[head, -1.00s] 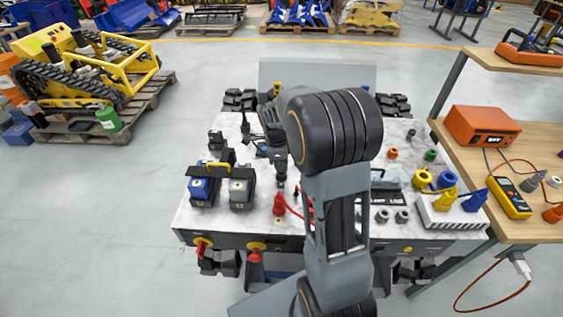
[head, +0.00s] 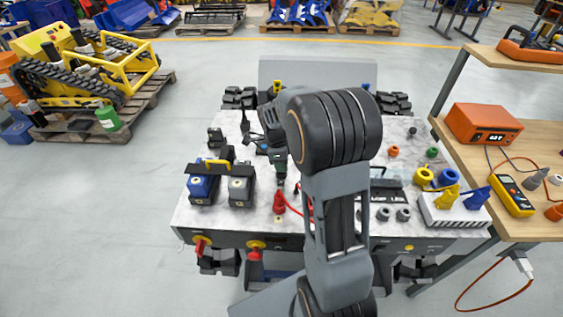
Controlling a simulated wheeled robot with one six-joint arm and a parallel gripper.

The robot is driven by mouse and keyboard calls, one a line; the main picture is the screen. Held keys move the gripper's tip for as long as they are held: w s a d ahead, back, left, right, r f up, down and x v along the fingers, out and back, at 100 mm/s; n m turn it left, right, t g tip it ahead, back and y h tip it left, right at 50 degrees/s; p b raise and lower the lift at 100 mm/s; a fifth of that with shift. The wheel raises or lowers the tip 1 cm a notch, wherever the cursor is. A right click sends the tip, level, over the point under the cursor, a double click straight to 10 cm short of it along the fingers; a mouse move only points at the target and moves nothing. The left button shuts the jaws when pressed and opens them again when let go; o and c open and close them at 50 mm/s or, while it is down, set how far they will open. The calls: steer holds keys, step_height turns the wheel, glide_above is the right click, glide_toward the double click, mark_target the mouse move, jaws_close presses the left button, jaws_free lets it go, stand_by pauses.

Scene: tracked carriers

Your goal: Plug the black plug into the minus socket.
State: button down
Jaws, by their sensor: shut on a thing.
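My gripper (head: 279,176) points down over the middle of the pale speckled carrier top (head: 238,222). It is shut on a small dark thing at its fingertips, which looks like the black plug (head: 280,186). A red plug-like piece (head: 279,203) stands on the top just in front of and below the gripper, with a red cable running to the right behind my arm. The minus socket cannot be made out at this size. My arm hides part of the top to the right of the gripper. Whether the held piece touches anything below cannot be told.
A blue block (head: 201,188) and a grey block (head: 240,188) stand left of the gripper. A wooden bench (head: 525,222) with an orange instrument (head: 482,123) adjoins the right.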

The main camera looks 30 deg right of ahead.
steer(key=shift+f, duration=0.4)
steer(key=c, duration=0.8)
jaws_free()
steer(key=shift+r, duration=0.15)
steer(key=r, duration=0.4)
steer(key=a+r, duration=0.1)
steer(key=r, duration=0.8)
steer(key=shift+w+a+r+p, duration=0.25)
steer(key=shift+w+p, duration=0.15)
